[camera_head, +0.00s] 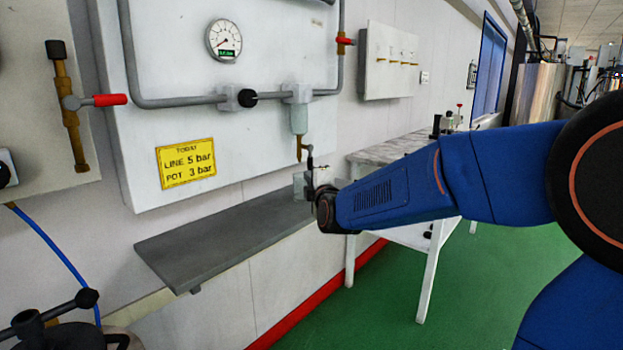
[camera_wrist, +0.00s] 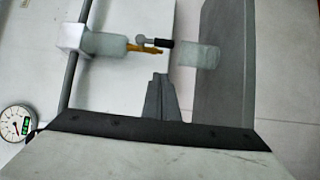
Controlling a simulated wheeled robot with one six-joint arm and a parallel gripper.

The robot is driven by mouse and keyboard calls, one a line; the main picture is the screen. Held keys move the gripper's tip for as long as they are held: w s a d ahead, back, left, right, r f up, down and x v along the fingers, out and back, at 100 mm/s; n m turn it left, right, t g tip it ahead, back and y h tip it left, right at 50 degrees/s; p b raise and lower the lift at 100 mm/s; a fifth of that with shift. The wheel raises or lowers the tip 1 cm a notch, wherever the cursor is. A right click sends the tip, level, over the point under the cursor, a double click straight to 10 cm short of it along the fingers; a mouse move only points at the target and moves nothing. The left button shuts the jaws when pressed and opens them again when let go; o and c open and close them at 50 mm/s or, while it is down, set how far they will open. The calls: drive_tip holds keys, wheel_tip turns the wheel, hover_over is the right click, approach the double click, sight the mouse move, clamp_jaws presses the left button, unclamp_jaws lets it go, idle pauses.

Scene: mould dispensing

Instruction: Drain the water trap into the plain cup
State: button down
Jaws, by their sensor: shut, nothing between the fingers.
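The water trap (camera_head: 299,118) is a pale, cloudy bowl under the grey pipe, with a brass drain (camera_head: 299,148) at its lower end. Both show in the wrist view, the trap (camera_wrist: 105,45) at left and the drain (camera_wrist: 145,49) beside it. A small lever with a black grip (camera_wrist: 163,43) lies along the drain, pointing away from the trap. A translucent cup (camera_wrist: 197,57) stands at the shelf, below the drain and in line with it; in the head view the cup (camera_head: 299,186) is partly hidden by my wrist. My gripper (camera_wrist: 160,80) is shut and empty, a little to the side of the lever and cup.
The grey shelf (camera_head: 205,245) is bare to the left of the cup. A gauge (camera_head: 224,40) and a yellow sign (camera_head: 186,163) reading LINE 5 bar, POT 3 bar are on the panel. A red-handled valve (camera_head: 108,100) is at left. A white table (camera_head: 390,150) stands behind my arm.

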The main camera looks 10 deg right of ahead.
approach(310, 159)
drive_tip(key=w+a+f, duration=0.2)
drive_tip(key=w+a, duration=0.1)
drive_tip(key=a, duration=0.1)
drive_tip(key=shift+w+d+r, duration=0.2)
drive_tip(key=shift+w+d, duration=1.15)
drive_tip(key=shift+w, duration=0.2)
